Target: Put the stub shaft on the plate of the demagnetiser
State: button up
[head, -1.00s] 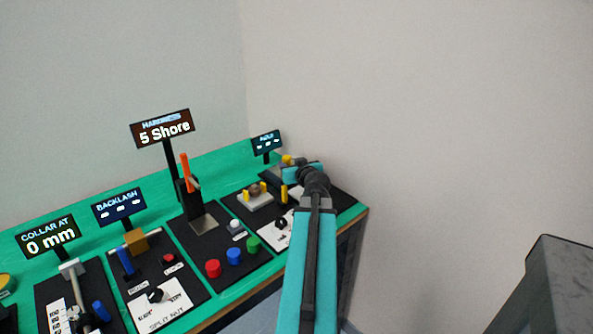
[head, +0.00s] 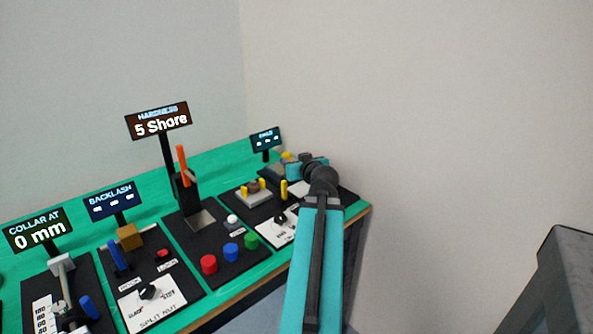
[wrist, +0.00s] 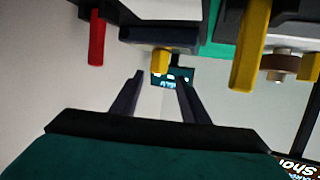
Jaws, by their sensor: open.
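My gripper (wrist: 160,79) is open and empty in the wrist view, its dark fingers spread apart. In the head view its teal body is over the far right end of the bench, and its fingers cannot be made out. A brownish round piece (head: 253,184) sits between two yellow posts on a pale block; in the wrist view it is a tan disc (wrist: 278,65) beside a yellow post (wrist: 250,45). I cannot tell for sure which piece is the stub shaft or the demagnetiser plate.
A small display (head: 265,138) stands behind the right-end panel. A red post (wrist: 96,40) shows in the wrist view. Red (head: 209,264), blue (head: 231,252) and green (head: 251,241) buttons and a hardness display (head: 158,120) lie left. A grey block (head: 570,275) stands right; the floor between is clear.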

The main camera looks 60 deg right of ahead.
jog(key=b, duration=0.7)
jog(key=shift+s+a, duration=0.25)
jog(key=b+v, duration=0.1)
jog(key=b, duration=0.6)
jog(key=shift+s+a, duration=0.25)
jog(key=shift+s, duration=0.1)
jog(key=shift+s+a+r+b, duration=0.1)
jog(key=shift+s+a+b, duration=0.1)
jog(key=shift+b, duration=0.6)
dwell(0.4)
